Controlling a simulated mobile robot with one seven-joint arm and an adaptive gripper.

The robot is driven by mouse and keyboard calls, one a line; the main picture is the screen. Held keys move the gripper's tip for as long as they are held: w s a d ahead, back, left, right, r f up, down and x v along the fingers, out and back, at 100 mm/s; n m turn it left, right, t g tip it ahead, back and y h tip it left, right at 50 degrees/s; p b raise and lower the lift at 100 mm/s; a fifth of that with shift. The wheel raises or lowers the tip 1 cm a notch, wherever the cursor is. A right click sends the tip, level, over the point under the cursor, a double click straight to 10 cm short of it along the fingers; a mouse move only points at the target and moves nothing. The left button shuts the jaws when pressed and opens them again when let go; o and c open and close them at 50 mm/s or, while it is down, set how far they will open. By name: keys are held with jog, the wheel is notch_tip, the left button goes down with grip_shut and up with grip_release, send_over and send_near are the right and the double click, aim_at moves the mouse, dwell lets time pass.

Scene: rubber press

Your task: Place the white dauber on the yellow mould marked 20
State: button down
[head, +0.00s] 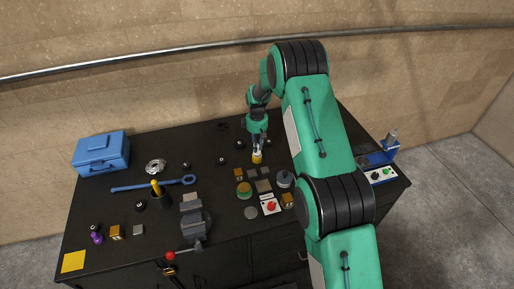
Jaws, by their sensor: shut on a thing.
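My gripper (259,147) points down over the back middle of the black bench and is shut on a small white piece, which I take as the white dauber (257,153). A small yellow piece (257,160) shows directly under the white one; whether they touch or are one thing I cannot tell. Yellow-brown blocks that look like moulds stand at the middle (239,174), at the right near my arm (288,200) and at the left (116,232). Their markings are too small to read, so I cannot tell which is marked 20.
Near the gripper are a green-and-yellow round piece (244,190), grey plates (263,186), a dark round pot (285,179) and a red-knob switch box (270,205). A vise (194,226), blue wrench (153,185) and blue toolbox (102,152) are left. A blue press (384,152) is right.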

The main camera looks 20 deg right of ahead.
jog(key=shift+f, duration=0.55)
jog(key=shift+f, duration=0.15)
jog(key=c, duration=1.7)
grip_release()
jog(key=shift+o, duration=0.2)
notch_tip(320, 180, up, 12)
jog(key=shift+b, duration=0.45)
jog(key=shift+r, duration=0.2)
